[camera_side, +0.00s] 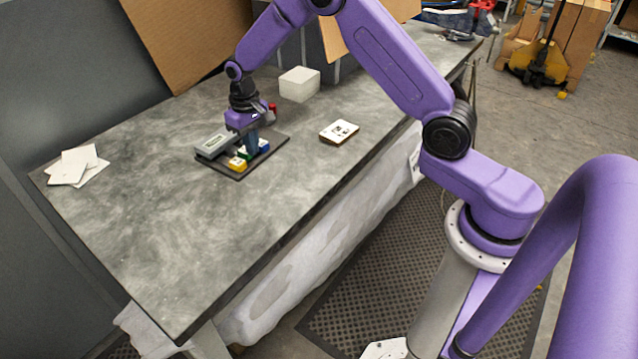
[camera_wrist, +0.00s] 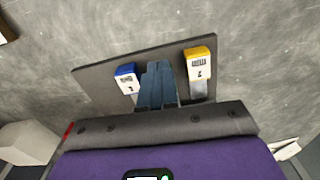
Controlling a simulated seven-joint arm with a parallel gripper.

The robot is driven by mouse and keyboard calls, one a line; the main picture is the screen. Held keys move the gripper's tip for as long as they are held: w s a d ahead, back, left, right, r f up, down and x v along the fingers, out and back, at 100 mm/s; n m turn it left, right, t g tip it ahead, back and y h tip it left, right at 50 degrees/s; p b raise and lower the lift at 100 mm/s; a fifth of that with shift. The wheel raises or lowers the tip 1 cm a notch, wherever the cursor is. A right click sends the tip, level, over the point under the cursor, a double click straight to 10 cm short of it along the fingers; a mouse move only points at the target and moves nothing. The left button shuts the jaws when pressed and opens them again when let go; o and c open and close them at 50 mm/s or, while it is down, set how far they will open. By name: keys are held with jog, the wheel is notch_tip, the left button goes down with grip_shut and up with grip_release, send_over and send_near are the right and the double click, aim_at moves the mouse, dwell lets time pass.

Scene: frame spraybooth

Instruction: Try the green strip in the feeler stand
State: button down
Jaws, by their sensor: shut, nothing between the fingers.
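A dark board (camera_side: 238,172) lies on the grey bench and carries a long grey labelled block (camera_side: 213,143), which may be the feeler stand. Small coloured pieces stand on it: yellow (camera_side: 237,163), green (camera_side: 243,153) and blue (camera_side: 263,145). My gripper (camera_side: 250,149) is shut and empty, pointing down low over the board among these pieces. In the wrist view my gripper (camera_wrist: 156,80) sits between the blue-topped piece (camera_wrist: 126,78) and the yellow-topped piece (camera_wrist: 198,66).
A red part (camera_side: 272,107) shows beside my wrist. A white box (camera_side: 300,84) stands behind the board. A small card stack (camera_side: 339,131) lies to the right, and loose white papers (camera_side: 78,165) lie at the left. The front of the bench (camera_side: 200,235) is clear.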

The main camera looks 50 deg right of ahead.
jog(key=shift+s, duration=0.15)
jog(key=shift+r, duration=0.1)
dwell(0.4)
notch_tip(320, 180, up, 7)
dwell(1.2)
jog(key=s+a+r+n, duration=0.3)
jog(key=s+a, duration=0.1)
jog(key=s, duration=0.5)
jog(key=s+a+r+n, duration=0.3)
jog(key=s+a, duration=0.1)
jog(key=s, duration=0.4)
jog(key=s+d+n, duration=0.3)
jog(key=s, duration=0.8)
jog(key=s+d+n, duration=0.3)
jog(key=s, duration=0.8)
jog(key=shift+s+r+n, duration=0.15)
jog(key=shift+s+n, duration=0.05)
jog(key=shift+n, duration=0.1)
